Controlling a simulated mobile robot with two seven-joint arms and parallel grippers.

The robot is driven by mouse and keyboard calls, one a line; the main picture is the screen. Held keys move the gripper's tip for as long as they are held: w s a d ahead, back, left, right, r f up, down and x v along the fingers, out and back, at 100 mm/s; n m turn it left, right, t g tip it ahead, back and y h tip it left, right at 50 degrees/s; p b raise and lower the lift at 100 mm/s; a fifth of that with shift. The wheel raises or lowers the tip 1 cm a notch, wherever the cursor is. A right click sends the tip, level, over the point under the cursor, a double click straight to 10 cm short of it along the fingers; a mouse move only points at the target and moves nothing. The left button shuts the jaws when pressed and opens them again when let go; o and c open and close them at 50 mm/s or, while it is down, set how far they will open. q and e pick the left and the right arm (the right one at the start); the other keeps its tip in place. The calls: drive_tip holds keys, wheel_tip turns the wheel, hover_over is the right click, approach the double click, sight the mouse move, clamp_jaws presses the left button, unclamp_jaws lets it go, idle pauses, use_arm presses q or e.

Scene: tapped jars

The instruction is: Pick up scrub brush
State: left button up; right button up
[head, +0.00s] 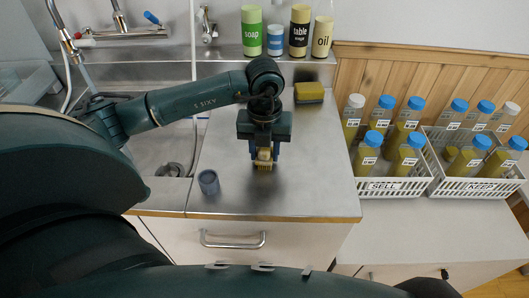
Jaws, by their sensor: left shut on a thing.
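My left gripper (264,148) points down over the steel counter, in the middle of the head view. It is shut on the scrub brush (264,163), whose tan bristle end shows below the fingers. The upper part of the brush is hidden by the gripper. I cannot tell whether the bristles touch the counter. My right gripper is not in view.
A grey cup (208,182) stands left of the brush. A yellow and dark sponge (309,92) lies behind on the right. Several containers, including a green soap can (251,32), line the back ledge. White crates (385,187) of bottles stand right. The counter's front right is clear.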

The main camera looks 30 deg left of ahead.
use_arm(q)
wheel_tip(320, 180, up, 9)
drive_tip(key=shift+a, duration=0.1)
drive_tip(key=s+a+f+y+b, duration=0.2)
drive_tip(key=s+a, duration=0.2)
drive_tip(key=a, duration=1)
drive_tip(key=s+a+f+g+y+b, duration=0.1)
drive_tip(key=s+a+f+b, duration=0.1)
drive_tip(key=a, duration=1.3)
drive_tip(key=s+a+f+y+b, duration=0.2)
drive_tip(key=s+a+b, duration=0.2)
drive_tip(key=a, duration=1)
drive_tip(key=shift+s+a+g+y, duration=0.15)
drive_tip(key=shift+s+g+y, duration=0.15)
drive_tip(key=shift+s, duration=0.55)
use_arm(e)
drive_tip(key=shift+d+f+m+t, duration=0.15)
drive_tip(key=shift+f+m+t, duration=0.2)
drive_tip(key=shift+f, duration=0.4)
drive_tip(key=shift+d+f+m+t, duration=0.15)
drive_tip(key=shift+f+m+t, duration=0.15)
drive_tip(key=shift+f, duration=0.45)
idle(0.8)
